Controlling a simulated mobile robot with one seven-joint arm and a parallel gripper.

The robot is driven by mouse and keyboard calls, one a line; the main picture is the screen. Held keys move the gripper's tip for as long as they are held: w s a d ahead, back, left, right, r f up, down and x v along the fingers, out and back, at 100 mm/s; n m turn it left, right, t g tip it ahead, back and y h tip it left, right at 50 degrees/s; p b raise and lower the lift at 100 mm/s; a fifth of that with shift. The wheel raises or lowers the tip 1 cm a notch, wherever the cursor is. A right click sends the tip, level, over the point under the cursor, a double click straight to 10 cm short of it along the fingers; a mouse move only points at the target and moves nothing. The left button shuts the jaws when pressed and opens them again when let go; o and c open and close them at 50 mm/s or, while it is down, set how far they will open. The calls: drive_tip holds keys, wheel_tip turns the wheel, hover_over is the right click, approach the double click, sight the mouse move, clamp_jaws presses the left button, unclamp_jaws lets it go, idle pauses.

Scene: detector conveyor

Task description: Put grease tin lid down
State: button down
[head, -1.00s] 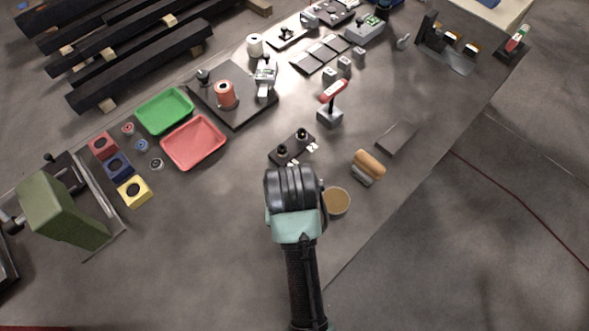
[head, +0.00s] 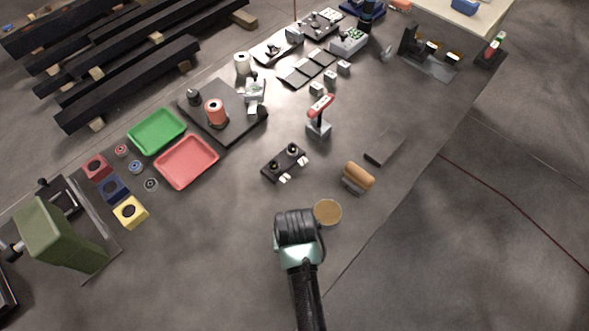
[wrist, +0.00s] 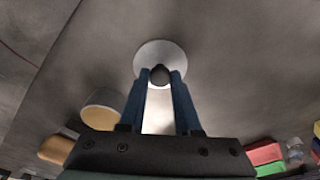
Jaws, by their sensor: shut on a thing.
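The grease tin lid (wrist: 160,50) is a round pale grey disc with a dark knob in the wrist view. My gripper (wrist: 160,76) has its two blue fingers shut on that knob. In the head view, my own arm hides the fingers and the lid. The grease tin (head: 327,212) stands uncovered on the table just right of my wrist, with tan contents. It also shows at the left in the wrist view (wrist: 102,112), beside the lid and apart from it. I cannot tell whether the lid touches the table.
A wooden-handled brush (head: 358,177) and a flat dark plate (head: 385,149) lie beyond the tin. A black block with knobs (head: 284,163) stands farther back. A red tray (head: 186,162) is at the left. Bare table (head: 210,235) lies left of my arm.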

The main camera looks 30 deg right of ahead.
drive_tip(key=shift+f, duration=0.1)
drive_tip(key=c, duration=0.6)
unclamp_jaws()
wheel_tip(320, 180, up, 12)
drive_tip(key=s, duration=0.1)
drive_tip(key=shift+s+a+b, duration=0.15)
drive_tip(key=shift+a+b, duration=0.15)
drive_tip(key=shift+b, duration=0.1)
